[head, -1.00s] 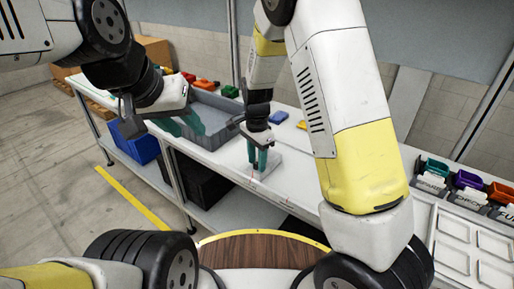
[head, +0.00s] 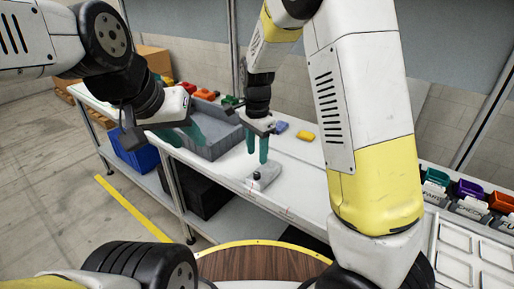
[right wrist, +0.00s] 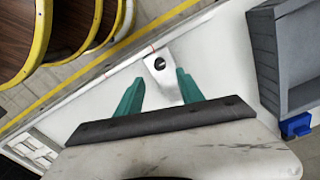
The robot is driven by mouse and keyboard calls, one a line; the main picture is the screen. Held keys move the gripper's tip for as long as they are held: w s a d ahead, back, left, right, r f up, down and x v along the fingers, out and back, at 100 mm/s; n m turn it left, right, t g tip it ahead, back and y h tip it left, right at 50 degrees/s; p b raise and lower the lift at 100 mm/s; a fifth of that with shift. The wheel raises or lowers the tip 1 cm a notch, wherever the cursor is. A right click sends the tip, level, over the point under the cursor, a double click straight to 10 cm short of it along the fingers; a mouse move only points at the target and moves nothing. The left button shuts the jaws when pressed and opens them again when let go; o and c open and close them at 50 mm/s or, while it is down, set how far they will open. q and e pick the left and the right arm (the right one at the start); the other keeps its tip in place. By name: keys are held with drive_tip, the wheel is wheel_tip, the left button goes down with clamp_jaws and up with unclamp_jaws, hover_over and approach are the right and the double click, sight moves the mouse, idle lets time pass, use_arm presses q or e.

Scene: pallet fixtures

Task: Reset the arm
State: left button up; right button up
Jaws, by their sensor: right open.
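My right gripper (head: 257,150) is open and empty in the head view. Its two teal fingers point down above a small light-grey fixture block (head: 266,175) with a dark knob or hole, near the table's front edge. In the right wrist view the fixture (right wrist: 160,65) shows between and beyond the open fingers (right wrist: 157,91). My left gripper (head: 180,136) is at the left of the head view, with teal fingers in front of the grey bin; its opening is hard to make out.
A large grey bin (head: 232,133) stands on the white table (head: 300,165) left of the fixture. A blue piece (head: 281,126) and a yellow piece (head: 305,136) lie behind. Coloured bins (head: 470,190) and a white tray (head: 455,245) are at right. A blue crate (head: 135,150) sits below.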

drive_tip(key=s+d+r+n+t+y, duration=0.1)
drive_tip(key=s+d+r+n+y, duration=0.15)
drive_tip(key=s+d+r, duration=0.35)
drive_tip(key=s+d+r+n+t+y, duration=0.1)
drive_tip(key=s+d+r+n+t, duration=0.15)
drive_tip(key=r, duration=0.45)
drive_tip(key=s+d+r+n+t+h, duration=0.1)
drive_tip(key=s+d+r+n, duration=0.3)
drive_tip(key=s, duration=0.7)
drive_tip(key=shift+s+d+r+n+t, duration=0.15)
drive_tip(key=shift+d+r+n+t, duration=0.1)
drive_tip(key=shift+d+n+t, duration=0.7)
